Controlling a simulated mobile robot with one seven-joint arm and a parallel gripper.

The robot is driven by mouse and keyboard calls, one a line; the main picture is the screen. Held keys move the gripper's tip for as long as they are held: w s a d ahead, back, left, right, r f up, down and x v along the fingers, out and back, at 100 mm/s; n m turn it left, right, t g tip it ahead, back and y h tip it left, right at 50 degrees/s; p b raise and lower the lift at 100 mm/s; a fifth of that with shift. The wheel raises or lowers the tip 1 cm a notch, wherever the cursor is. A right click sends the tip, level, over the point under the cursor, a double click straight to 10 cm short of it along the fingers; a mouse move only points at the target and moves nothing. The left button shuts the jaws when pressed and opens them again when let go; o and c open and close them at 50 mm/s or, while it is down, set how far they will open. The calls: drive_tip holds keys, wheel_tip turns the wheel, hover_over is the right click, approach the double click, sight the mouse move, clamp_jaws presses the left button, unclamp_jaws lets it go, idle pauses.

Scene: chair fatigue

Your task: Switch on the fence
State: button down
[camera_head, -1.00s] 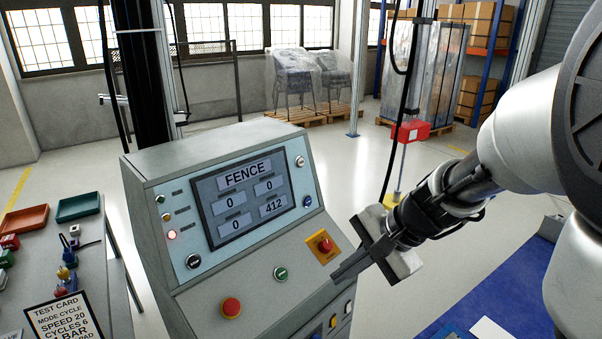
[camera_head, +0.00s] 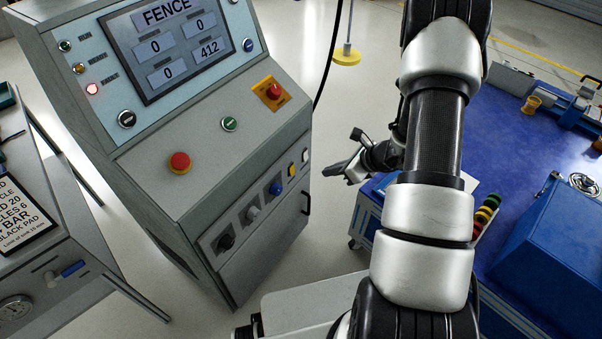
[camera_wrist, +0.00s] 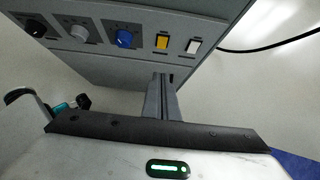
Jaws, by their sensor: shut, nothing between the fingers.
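The grey control console (camera_head: 165,205) has a screen (camera_head: 180,45) reading FENCE, with 0, 0, 0 and 412. A red lamp (camera_head: 92,89) glows left of the screen. The lower front carries a black knob (camera_head: 225,242), grey knob (camera_head: 252,213), blue knob (camera_head: 276,188), yellow switch (camera_head: 291,169) and white switch (camera_head: 305,155). The wrist view also shows the blue knob (camera_wrist: 125,39), yellow switch (camera_wrist: 161,42) and white switch (camera_wrist: 194,46). My gripper (camera_head: 332,170) is shut and empty, right of the console front. In the wrist view its fingers (camera_wrist: 160,82) point toward the panel below the yellow switch. Labels are unreadable.
A red mushroom button (camera_head: 180,162), a green button (camera_head: 229,123) and a red switch on a yellow plate (camera_head: 272,91) sit on the sloped console. A blue-topped bench (camera_head: 515,125) stands right. A side table (camera_head: 40,205) stands left.

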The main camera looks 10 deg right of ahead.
drive_tip(key=b, duration=0.2)
approach(293, 172)
drive_tip(key=x, duration=0.6)
drive_tip(key=shift+d+f, duration=0.2)
drive_tip(key=shift+s+f, duration=0.1)
drive_tip(key=shift+s, duration=0.05)
drive_tip(key=shift+a+t+b, duration=0.25)
drive_tip(key=shift+t+b, duration=0.05)
drive_tip(key=shift+b, duration=0.75)
drive_tip(key=shift+w, duration=0.2)
